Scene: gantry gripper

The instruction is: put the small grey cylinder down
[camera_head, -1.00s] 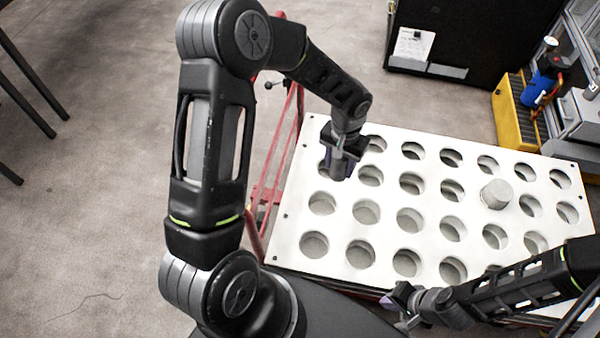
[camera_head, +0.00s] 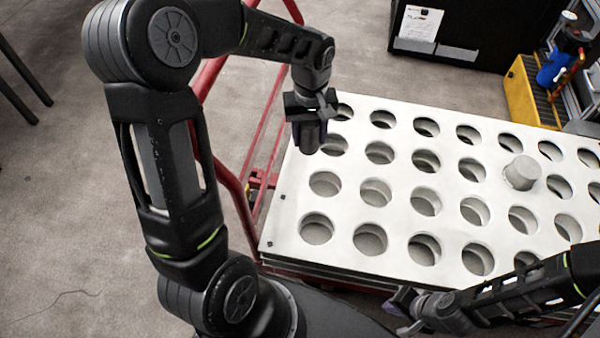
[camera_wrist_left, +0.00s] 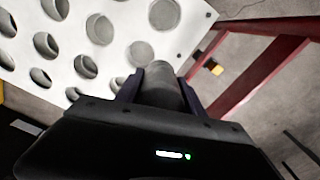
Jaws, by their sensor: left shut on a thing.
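My left gripper (camera_head: 308,138) is at the left edge of the white board in the head view, pointing down. In the left wrist view its two dark fingers are shut on the small grey cylinder (camera_wrist_left: 160,86). In the head view the fingers mostly hide this cylinder.
The white board (camera_head: 285,222) has rows of round holes, most of them empty. Another grey cylinder (camera_head: 522,173) stands up in one hole at the right. A red frame (camera_head: 232,195) runs along the board's left side. A black cabinet (camera_head: 475,30) stands behind.

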